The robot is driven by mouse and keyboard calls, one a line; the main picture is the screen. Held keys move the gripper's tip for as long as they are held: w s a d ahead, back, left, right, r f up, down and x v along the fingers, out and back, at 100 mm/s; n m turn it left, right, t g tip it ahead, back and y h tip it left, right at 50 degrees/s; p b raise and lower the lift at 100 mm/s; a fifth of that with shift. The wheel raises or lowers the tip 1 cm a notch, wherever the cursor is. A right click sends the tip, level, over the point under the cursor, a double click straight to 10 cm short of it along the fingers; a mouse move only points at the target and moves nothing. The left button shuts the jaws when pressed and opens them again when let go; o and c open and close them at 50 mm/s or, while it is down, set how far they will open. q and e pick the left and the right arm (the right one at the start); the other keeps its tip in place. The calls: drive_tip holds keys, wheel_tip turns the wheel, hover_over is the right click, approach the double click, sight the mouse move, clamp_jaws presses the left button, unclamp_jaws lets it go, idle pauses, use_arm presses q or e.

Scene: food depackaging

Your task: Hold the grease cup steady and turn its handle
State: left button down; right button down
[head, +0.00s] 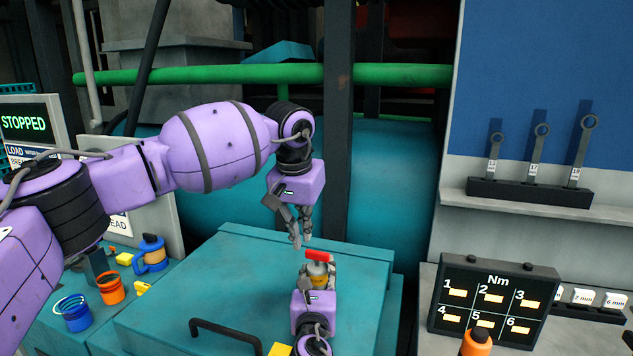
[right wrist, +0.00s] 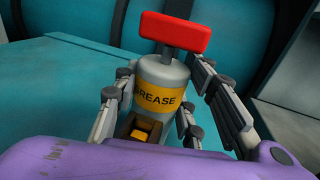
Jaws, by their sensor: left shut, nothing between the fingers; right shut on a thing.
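The grease cup (head: 319,275) is a small grey cylinder with a yellow band and a red T-shaped handle (head: 318,255) on top. In the right wrist view the grease cup (right wrist: 155,75) stands upright, its band reading "GREASE", with the red handle (right wrist: 175,33) above it. My right gripper (head: 318,283) is shut on the cup's body from the front, with its fingers (right wrist: 165,105) on either side. My left gripper (head: 302,240) is shut and empty, pointing down just above and slightly left of the red handle, apart from it.
The cup is over a teal cabinet top (head: 220,275) with a black bar handle (head: 225,333). Orange and blue cups (head: 110,288) sit at left. A torque panel (head: 492,300) and a wrench rack (head: 530,192) are at right. A dark post (head: 337,130) rises behind.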

drive_tip(key=c, duration=1)
unclamp_jaws()
drive_tip(key=shift+s, duration=0.1)
